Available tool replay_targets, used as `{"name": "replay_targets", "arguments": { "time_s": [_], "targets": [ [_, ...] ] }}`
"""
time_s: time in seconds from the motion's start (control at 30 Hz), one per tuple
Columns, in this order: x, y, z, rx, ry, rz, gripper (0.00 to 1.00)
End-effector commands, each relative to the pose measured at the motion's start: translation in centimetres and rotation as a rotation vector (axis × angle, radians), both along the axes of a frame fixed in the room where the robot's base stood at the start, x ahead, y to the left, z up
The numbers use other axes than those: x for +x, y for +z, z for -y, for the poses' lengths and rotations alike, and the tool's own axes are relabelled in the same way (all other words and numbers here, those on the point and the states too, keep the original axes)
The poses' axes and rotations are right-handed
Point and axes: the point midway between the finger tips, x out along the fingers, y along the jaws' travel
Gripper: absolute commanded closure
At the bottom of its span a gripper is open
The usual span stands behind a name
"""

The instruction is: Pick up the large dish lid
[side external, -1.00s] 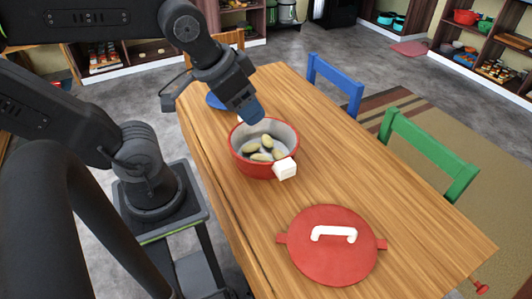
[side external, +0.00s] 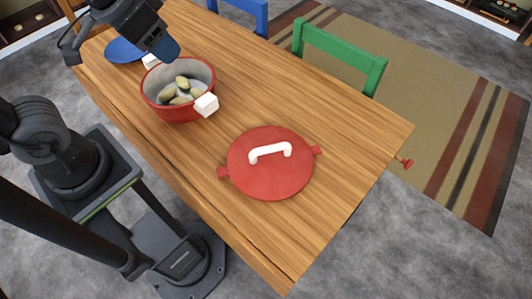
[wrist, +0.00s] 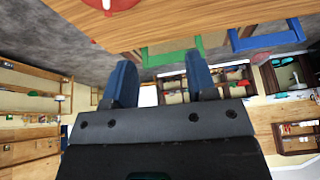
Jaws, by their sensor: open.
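The large dish lid (side external: 262,178) is a round red lid with a white arched handle (side external: 270,151) and two small red side tabs. It lies flat on the wooden table, towards the near right end. My gripper (side external: 165,50) is above the far left part of the table, up and left of the lid and apart from it. In the wrist view my gripper (wrist: 160,82) has its two blue fingers apart with nothing between them. A red item, perhaps the lid or the pot, is cut off at the top of that view.
A red pot (side external: 176,114) with white handles holds several potato-like items, between my gripper and the lid. A blue plate (side external: 124,50) lies at the far left. Blue and green chairs (side external: 345,55) line the far edge. The table around the lid is clear.

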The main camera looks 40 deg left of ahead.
Motion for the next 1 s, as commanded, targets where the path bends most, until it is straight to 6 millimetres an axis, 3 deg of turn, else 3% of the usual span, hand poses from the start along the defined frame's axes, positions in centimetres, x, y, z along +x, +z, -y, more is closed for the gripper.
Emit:
{"name": "replay_targets", "arguments": {
  "time_s": [0.1, 0.3, 0.6, 0.77, 1.0],
  "targets": [
    [2.9, -1.7, 2.2, 0.032, -0.079, -0.071, 0.48],
    [6.9, -5.9, 6.8, 0.096, -0.212, -0.165, 0.48],
    [9.5, -13.8, 13.6, 0.186, -0.379, -0.265, 0.48],
    [9.7, -15.8, 15.0, 0.206, -0.415, -0.282, 0.48],
    [10.1, -19.3, 14.9, 0.210, -0.418, -0.289, 0.48]
  ]
}}
